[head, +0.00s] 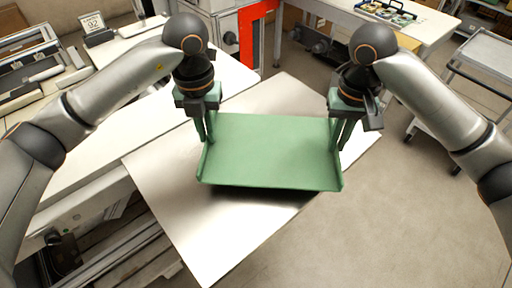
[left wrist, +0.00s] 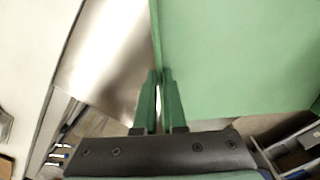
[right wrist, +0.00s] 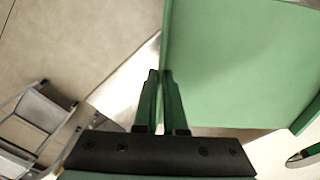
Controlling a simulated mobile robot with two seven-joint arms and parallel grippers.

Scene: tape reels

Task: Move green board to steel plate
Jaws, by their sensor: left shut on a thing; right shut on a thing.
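The green board (head: 270,152) is a flat tray with raised left and right edges. In the head view it is over the steel plate (head: 190,225), a shiny sheet, with a dark shadow below its front edge. I cannot tell whether it touches the plate. My left gripper (head: 211,140) is shut on the board's left edge, and my right gripper (head: 341,140) is shut on its right edge. The board also fills much of the left wrist view (left wrist: 240,60) and the right wrist view (right wrist: 240,60). The board hides the middle of the plate.
A white worktop (head: 85,165) lies left of the plate. Behind are a red frame (head: 252,40) and a white table (head: 425,25) with small items. A grey cart (head: 480,75) stands at the right. The floor at the lower right is clear.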

